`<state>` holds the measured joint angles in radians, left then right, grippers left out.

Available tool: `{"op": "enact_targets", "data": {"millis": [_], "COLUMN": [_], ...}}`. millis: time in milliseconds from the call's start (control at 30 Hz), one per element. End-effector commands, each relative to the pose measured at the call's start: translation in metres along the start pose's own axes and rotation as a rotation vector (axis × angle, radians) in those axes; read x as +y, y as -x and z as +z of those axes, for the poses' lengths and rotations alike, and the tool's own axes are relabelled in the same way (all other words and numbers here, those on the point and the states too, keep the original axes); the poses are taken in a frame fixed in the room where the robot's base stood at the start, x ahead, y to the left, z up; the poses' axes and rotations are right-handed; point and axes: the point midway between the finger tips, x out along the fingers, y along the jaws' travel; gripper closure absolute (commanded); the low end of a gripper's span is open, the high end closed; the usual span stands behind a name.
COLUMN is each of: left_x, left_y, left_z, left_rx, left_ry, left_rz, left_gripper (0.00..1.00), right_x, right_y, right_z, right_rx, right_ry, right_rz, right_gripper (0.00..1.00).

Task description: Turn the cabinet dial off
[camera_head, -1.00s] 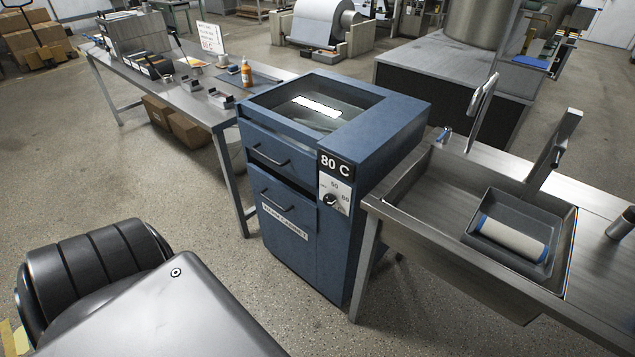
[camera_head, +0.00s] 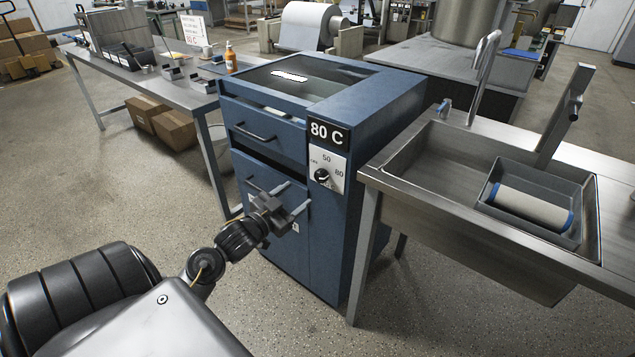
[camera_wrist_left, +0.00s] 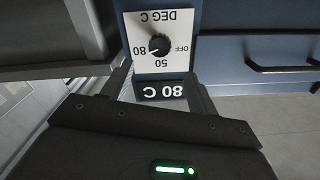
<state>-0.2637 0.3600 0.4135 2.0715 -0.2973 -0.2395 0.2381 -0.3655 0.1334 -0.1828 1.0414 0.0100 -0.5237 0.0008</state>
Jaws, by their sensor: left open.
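The blue cabinet (camera_head: 375,130) stands in the middle of the head view. Its black dial (camera_head: 322,175) sits on a white plate (camera_head: 337,160) marked OFF, 50 and 80, below a black sign (camera_head: 329,133) reading 80 C. My left gripper (camera_head: 296,194) is open and empty, in front of the cabinet, below and left of the dial. In the left wrist view the dial (camera_wrist_left: 159,46) appears upside down, ahead of the open fingers (camera_wrist_left: 160,80) and apart from them. Its pointer seems turned toward 80, but is small. My right gripper is not in view.
Handles of the drawer (camera_head: 255,134) and the lower door stick out left of the dial. A metal sink (camera_head: 440,165) with a grey tray (camera_head: 565,220) stands close on the right. A steel bench (camera_head: 185,95) stands to the left. The floor in front is clear.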

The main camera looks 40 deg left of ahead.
Motion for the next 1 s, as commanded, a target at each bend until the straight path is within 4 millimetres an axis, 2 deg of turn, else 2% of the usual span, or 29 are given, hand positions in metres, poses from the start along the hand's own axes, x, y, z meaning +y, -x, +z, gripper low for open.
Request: {"op": "enact_targets", "data": {"millis": [500,700,1000], "left_x": [0.000,0.001,0.001], "left_y": [-0.086,-0.102,-0.104], "left_z": [0.000,0.001,0.001], "left_rx": [0.000,-0.001,-0.002], "left_ry": [0.002,0.000,0.000], "left_rz": [0.000,0.000,0.000], "left_gripper": [0.41,0.41,0.41], "right_x": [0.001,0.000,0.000], "right_y": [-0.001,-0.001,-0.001], "right_z": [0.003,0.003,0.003], "right_rx": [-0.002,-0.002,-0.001], "right_ry": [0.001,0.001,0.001], "right_rz": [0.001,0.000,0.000], "right_gripper": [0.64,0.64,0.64]}}
